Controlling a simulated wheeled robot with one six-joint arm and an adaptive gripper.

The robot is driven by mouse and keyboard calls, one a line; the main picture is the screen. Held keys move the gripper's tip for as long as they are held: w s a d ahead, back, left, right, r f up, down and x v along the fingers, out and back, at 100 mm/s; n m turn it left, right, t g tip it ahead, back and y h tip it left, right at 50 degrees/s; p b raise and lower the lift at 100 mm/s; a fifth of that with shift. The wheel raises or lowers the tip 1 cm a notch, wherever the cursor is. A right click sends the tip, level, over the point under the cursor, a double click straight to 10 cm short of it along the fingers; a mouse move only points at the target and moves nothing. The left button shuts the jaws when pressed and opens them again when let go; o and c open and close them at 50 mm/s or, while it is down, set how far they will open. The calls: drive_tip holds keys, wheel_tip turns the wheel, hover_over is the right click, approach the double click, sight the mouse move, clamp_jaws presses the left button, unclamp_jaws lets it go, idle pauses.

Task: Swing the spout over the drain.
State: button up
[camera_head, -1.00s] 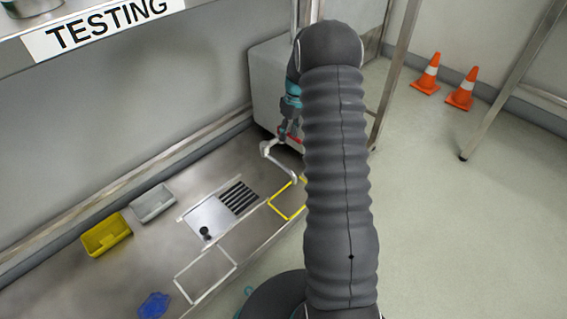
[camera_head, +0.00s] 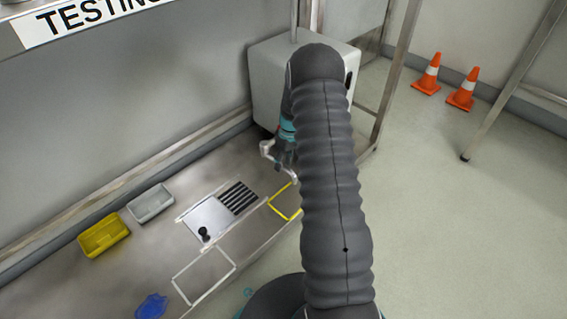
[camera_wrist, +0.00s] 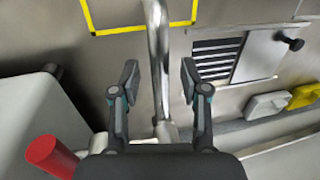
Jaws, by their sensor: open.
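The spout (camera_wrist: 158,60) is a shiny metal pipe. In the wrist view it runs up between the two fingers of my gripper (camera_wrist: 159,80), which is open around it with gaps on both sides. In the head view my gripper (camera_head: 284,152) is low beside the grey box, partly hidden by my arm. The drain (camera_head: 238,198) is a dark slotted grate in the bench, left of my gripper. In the wrist view the drain (camera_wrist: 214,58) lies to the right of the spout, and the spout is not over it.
A plate with a black knob (camera_head: 204,233) adjoins the drain. A yellow outline (camera_head: 271,206) marks the bench. A grey box (camera_head: 275,75) stands behind. A red knob (camera_wrist: 48,153) is near my gripper. Grey (camera_head: 150,204) and yellow (camera_head: 104,234) trays lie farther left.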

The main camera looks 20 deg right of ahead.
clamp_jaws()
